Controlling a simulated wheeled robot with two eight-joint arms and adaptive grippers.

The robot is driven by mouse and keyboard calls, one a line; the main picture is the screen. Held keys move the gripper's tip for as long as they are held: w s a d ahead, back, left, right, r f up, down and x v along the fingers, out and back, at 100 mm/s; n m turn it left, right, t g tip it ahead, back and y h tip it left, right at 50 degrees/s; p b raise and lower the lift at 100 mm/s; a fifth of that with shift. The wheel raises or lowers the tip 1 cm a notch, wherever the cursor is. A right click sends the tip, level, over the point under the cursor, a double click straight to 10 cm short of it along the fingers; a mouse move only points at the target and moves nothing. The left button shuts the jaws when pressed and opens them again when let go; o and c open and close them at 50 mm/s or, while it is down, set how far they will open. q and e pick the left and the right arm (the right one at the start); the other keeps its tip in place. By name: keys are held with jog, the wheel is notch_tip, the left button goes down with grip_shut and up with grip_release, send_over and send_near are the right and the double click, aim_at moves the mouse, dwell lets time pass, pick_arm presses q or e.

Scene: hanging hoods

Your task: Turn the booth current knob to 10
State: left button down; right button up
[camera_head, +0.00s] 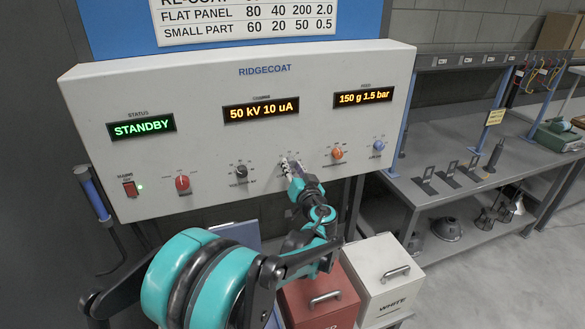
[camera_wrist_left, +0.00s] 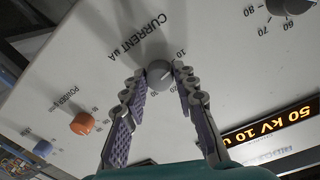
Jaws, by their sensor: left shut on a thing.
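The grey current knob (camera_wrist_left: 158,74) sits on the panel under the label "CURRENT uA" in the wrist view. Its white pointer line faces roughly toward the "10" mark. My left gripper (camera_head: 291,167) reaches up to the lower middle of the white booth panel (camera_head: 210,110). In the wrist view its two purple-padded fingers (camera_wrist_left: 158,80) are closed on the knob, one on each side. In the head view the gripper mostly hides this knob. The middle display (camera_head: 261,110) reads "50 kV 10 uA". My right gripper is not in view.
Beside the gripper on the panel are a dark knob (camera_head: 241,171) to the left and an orange knob (camera_head: 337,153) to the right. A red knob (camera_head: 183,183) and a red switch (camera_head: 130,189) are further left. Red and white bins (camera_head: 395,276) stand below.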

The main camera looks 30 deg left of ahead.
pick_arm(q)
jog(key=c, duration=1.2)
grip_release()
jog(key=v, duration=1.2)
